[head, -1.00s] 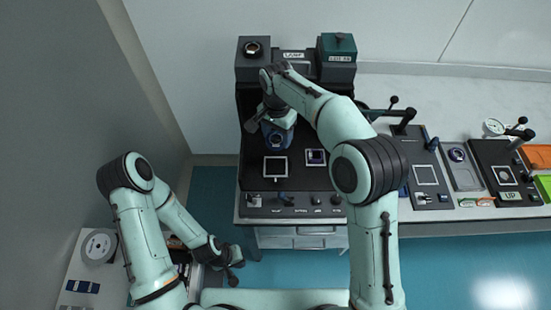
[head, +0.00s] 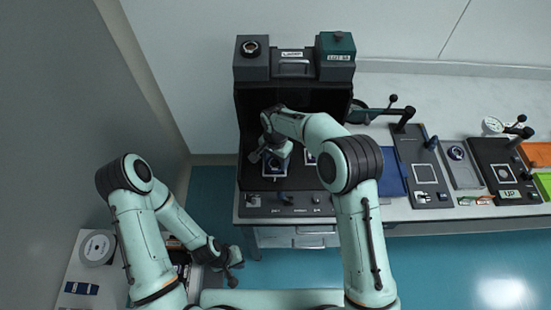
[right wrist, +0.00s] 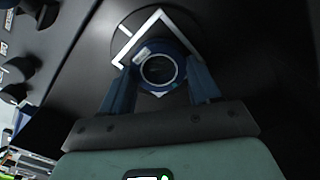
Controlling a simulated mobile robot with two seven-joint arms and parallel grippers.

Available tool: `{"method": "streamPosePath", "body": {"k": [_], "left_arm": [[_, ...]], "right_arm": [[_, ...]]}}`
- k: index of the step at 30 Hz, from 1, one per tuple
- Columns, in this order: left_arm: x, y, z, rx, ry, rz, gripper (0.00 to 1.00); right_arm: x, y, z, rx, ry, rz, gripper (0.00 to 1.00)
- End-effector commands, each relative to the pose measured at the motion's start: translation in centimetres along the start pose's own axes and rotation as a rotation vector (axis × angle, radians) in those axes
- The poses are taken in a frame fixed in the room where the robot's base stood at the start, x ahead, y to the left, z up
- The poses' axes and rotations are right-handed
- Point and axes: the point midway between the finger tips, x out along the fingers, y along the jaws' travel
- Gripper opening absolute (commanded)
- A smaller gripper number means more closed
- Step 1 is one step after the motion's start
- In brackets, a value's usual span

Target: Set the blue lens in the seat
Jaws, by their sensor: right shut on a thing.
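The blue lens (right wrist: 161,70) is a ring with a dark centre and a small pale label. In the right wrist view it sits between the two blue fingers of my right gripper (right wrist: 163,82), which is shut on it. A white square outline (right wrist: 126,52) on the dark surface lies beneath and around the lens in that view. In the head view my right gripper (head: 274,168) is over the left white-framed square; I cannot tell whether the lens touches the surface. My left gripper (head: 233,263) hangs low at the left, away from the bench, its jaws unclear.
A dark booth (head: 246,115) with a lamp box and a green-topped box stands behind. My right forearm partly hides a second white-framed square (head: 309,157). Further right are a black panel (head: 424,160), a grey tray (head: 464,177) and a panel marked UP (head: 509,194).

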Motion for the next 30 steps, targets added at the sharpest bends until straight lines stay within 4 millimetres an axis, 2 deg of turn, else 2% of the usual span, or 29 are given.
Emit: {"method": "streamPosePath", "body": {"k": [7,8,10,18,22,26,30], "left_arm": [[0.1,-0.1,0.1,-0.001,-0.001,-0.001,0.00],[0.1,-0.1,0.1,-0.001,-0.002,-0.001,0.00],[0.1,-0.1,0.1,0.000,-0.001,0.000,0.00],[0.1,-0.1,0.1,0.000,-0.001,0.000,0.00],[0.0,0.0,0.0,0.000,0.001,0.000,0.00],[0.0,0.0,-0.1,0.000,0.001,0.000,0.00],[-0.2,0.1,-0.2,0.001,0.002,0.001,0.00]], "right_arm": [[0.3,0.0,0.0,0.000,0.000,0.000,0.25],[0.3,0.0,0.0,0.000,0.000,0.000,0.65],[0.3,0.0,0.0,0.000,0.000,0.000,0.87],[0.2,0.0,0.0,0.000,0.000,0.000,0.87],[-0.5,-0.1,-0.1,0.000,0.002,-0.003,0.87],[-2.6,-0.2,-0.1,0.001,0.004,-0.005,0.87],[-5.7,-0.1,-0.1,0.001,0.004,-0.005,0.87]]}}
